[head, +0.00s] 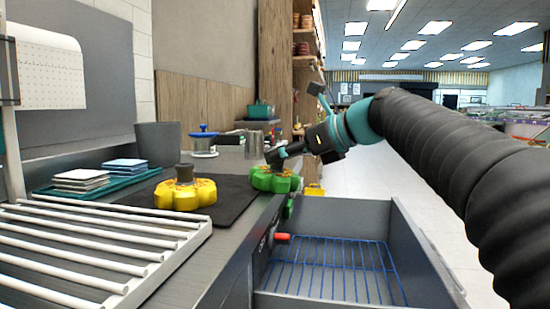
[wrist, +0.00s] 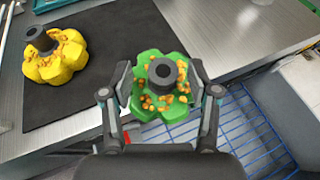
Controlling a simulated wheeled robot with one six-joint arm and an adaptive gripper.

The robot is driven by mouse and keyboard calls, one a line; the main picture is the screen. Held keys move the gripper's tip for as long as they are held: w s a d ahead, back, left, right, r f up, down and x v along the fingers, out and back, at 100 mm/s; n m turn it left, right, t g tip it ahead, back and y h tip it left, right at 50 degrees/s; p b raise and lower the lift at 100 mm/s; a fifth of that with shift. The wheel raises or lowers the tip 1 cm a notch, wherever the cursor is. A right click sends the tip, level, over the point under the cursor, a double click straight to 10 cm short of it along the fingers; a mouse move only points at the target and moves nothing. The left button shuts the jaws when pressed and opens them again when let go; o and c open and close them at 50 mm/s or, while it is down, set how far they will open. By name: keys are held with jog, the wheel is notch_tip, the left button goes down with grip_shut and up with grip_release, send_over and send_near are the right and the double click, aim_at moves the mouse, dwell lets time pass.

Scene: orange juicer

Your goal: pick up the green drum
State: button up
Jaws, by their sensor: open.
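The green drum (head: 268,180) is a lobed, flower-shaped piece at the right edge of the black mat, by the counter edge. In the wrist view the green drum (wrist: 145,97) has a dark central knob (wrist: 163,72) and orange bits in its lobes. My gripper (wrist: 162,88) is open, with one finger on each side of the green drum. I cannot tell whether the fingers touch it. In the head view my gripper (head: 277,155) is at the drum's top and partly hides its knob.
A yellow drum (head: 186,194) sits on the black mat (head: 232,212) to the left. An open drawer with a blue wire rack (head: 335,268) lies below the counter edge. A white roller rack (head: 90,250), stacked tiles (head: 80,180) and a blue-lidded pot (head: 203,144) are on the counter.

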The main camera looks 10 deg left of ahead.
jog(key=v, duration=0.9)
jog(key=shift+s+f, duration=0.15)
